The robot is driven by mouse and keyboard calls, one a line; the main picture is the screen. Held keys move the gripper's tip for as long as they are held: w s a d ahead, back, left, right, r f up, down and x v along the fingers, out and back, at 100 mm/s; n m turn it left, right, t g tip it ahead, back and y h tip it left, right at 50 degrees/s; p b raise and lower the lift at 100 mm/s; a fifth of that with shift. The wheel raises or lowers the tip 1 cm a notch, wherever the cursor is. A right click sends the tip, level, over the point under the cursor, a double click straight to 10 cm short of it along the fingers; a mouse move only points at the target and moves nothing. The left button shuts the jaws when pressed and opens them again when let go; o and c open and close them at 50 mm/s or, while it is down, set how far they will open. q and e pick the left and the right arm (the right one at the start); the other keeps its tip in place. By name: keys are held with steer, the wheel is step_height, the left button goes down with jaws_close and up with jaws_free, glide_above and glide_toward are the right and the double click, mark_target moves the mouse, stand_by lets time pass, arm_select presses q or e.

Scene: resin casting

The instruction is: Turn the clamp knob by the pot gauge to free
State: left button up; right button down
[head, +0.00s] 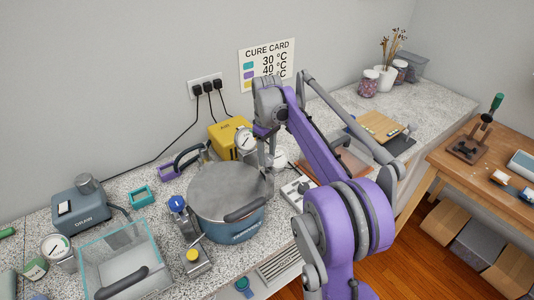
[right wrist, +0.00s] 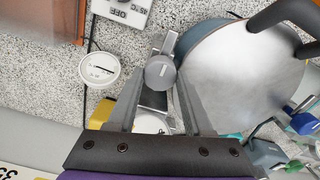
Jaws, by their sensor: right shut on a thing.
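The blue pot (head: 232,226) with its grey lid (head: 222,186) stands on the speckled counter. My right gripper (head: 267,158) reaches down close behind the pot's right rim. In the right wrist view a grey round clamp knob (right wrist: 160,73) sits beside the pot lid (right wrist: 235,75), between the fingers of my right gripper (right wrist: 161,84), which is shut on it. The knob's turn position is hard to read. A white gauge (head: 245,142) stands behind the pot by a yellow box; its face is partly hidden between the fingers in the wrist view (right wrist: 150,123). My left gripper is not in view.
A white round dial (right wrist: 98,69) lies left of the knob in the wrist view, near a white switch box (right wrist: 122,12). The pot's dark handle (head: 246,209) sticks out in front.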

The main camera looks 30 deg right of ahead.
mark_target(267, 157)
stand_by(0.4)
steer(key=shift+c, duration=1.5)
jaws_free()
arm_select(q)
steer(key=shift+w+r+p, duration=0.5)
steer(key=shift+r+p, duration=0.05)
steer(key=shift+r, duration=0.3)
arm_select(e)
step_height(267, 157, up, 11)
steer(key=shift+f, duration=0.1)
steer(key=s+a+f+m+t, duration=0.2)
steer(key=s+a+f, duration=0.6)
steer(key=s, duration=0.4)
steer(key=s+a+f+m+t, duration=0.2)
steer(key=s+a+f+t, duration=0.2)
steer(key=s+a+f, duration=0.4)
steer(key=s+f, duration=0.1)
steer(key=s, duration=0.4)
steer(key=shift+s+f, duration=0.2)
steer(key=shift+s, duration=0.05)
